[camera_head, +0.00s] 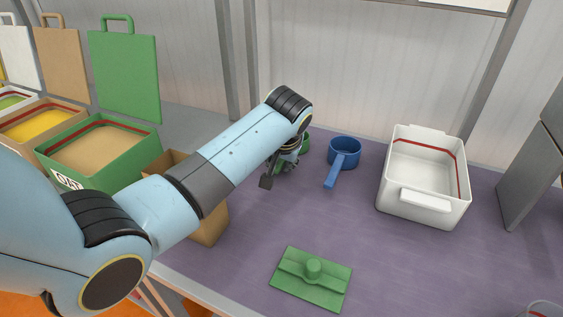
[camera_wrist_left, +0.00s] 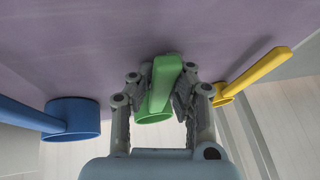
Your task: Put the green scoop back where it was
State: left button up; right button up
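The green scoop (camera_wrist_left: 164,84) is between the two fingers of my left gripper (camera_wrist_left: 163,88) in the wrist view. The fingers press close on both sides of its handle. In the head view my left gripper (camera_head: 284,170) points down near the back of the purple table, and a small part of the green scoop (camera_head: 305,146) shows beside it; the rest is hidden by my arm. A blue scoop (camera_head: 343,154) stands just to its right and also shows in the wrist view (camera_wrist_left: 74,120). A yellow scoop (camera_wrist_left: 255,72) is on the other side. My right gripper is out of view.
A white bin (camera_head: 422,205) stands at the right on the purple table (camera_head: 370,240). A green lid-like plate with a knob (camera_head: 312,280) lies in front. A brown box (camera_head: 207,232) is partly behind my left arm. Green, tan and white bins line the left.

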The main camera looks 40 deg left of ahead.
pick_arm(q)
jog(key=shift+o, duration=0.6)
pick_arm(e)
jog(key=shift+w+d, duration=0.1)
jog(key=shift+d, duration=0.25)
pick_arm(q)
jog(key=shift+r, duration=0.25)
jog(key=p+v, duration=0.1)
jog(key=v, duration=1.1)
jog(key=shift+p, duration=0.3)
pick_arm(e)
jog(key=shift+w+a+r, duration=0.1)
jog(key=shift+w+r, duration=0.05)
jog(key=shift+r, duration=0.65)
pick_arm(q)
jog(key=shift+f, duration=0.1)
